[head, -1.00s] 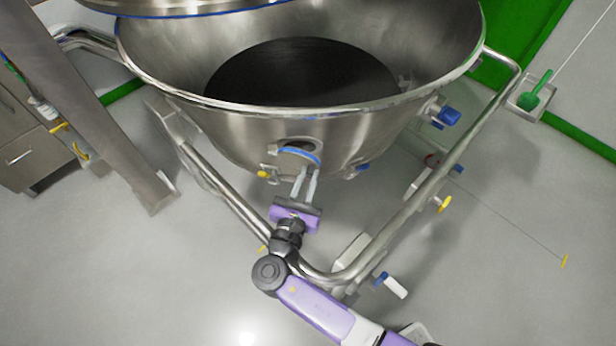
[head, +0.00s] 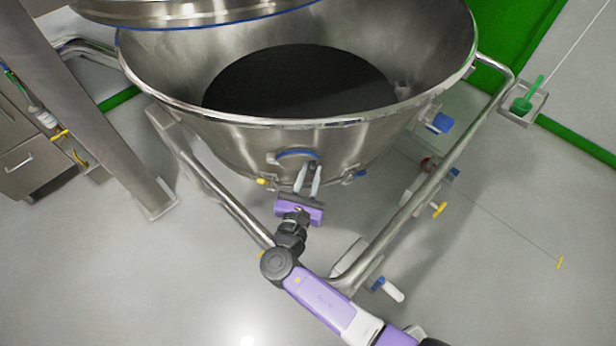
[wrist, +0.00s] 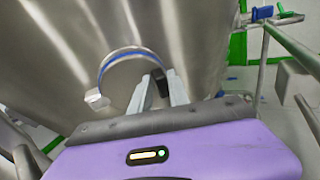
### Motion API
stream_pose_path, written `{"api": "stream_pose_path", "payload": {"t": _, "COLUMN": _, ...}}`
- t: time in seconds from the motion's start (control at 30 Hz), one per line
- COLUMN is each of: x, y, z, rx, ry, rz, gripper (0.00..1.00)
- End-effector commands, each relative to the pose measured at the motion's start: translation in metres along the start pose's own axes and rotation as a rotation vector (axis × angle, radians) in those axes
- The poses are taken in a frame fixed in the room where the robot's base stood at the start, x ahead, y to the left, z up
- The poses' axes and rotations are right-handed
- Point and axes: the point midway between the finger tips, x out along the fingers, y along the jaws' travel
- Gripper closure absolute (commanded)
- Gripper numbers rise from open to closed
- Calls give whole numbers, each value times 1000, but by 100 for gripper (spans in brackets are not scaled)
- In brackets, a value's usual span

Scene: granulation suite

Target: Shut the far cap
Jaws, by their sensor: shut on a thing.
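A round steel cap (head: 293,168) with a blue seal along its top edge sits at the port on the near wall of the steel bowl (head: 230,135). It also shows in the wrist view (wrist: 125,80), nearly flush with the wall. My gripper (head: 309,168) is in front of the cap, with its two grey fingers closed on a small dark handle at the cap's right part. The wrist view shows this dark handle (wrist: 159,88) between the fingers. The fingers hide part of the cap's right side. I cannot tell whether the cap is fully seated.
A yellow knob (head: 263,182) and a blue knob (head: 360,173) flank the port. A tubular frame (head: 400,215) runs around the bowl, under my arm. A steel column (head: 95,120) stands at left.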

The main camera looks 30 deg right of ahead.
Motion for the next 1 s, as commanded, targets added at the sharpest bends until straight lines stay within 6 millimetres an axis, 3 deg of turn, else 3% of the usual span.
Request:
{"api": "stream_pose_path", "payload": {"t": 0.03, "x": 6, "y": -10, "z": 1, "rx": 5, "ry": -5, "rz": -30, "gripper": 100}}
{"api": "stream_pose_path", "payload": {"t": 0.1, "x": 6, "y": -11, "z": 2, "rx": 6, "ry": -5, "rz": -32, "gripper": 100}}
{"api": "stream_pose_path", "payload": {"t": 0.13, "x": 6, "y": -11, "z": 2, "rx": 6, "ry": -5, "rz": -32, "gripper": 77}}
{"api": "stream_pose_path", "payload": {"t": 0.2, "x": 6, "y": -11, "z": 2, "rx": 6, "ry": -5, "rz": -33, "gripper": 63}}
{"api": "stream_pose_path", "payload": {"t": 0.77, "x": 7, "y": -8, "z": 4, "rx": 9, "ry": -6, "rz": -28, "gripper": 62}}
{"api": "stream_pose_path", "payload": {"t": 1.0, "x": -22, "y": -6, "z": 2, "rx": 7, "ry": -5, "rz": -19, "gripper": 62}}
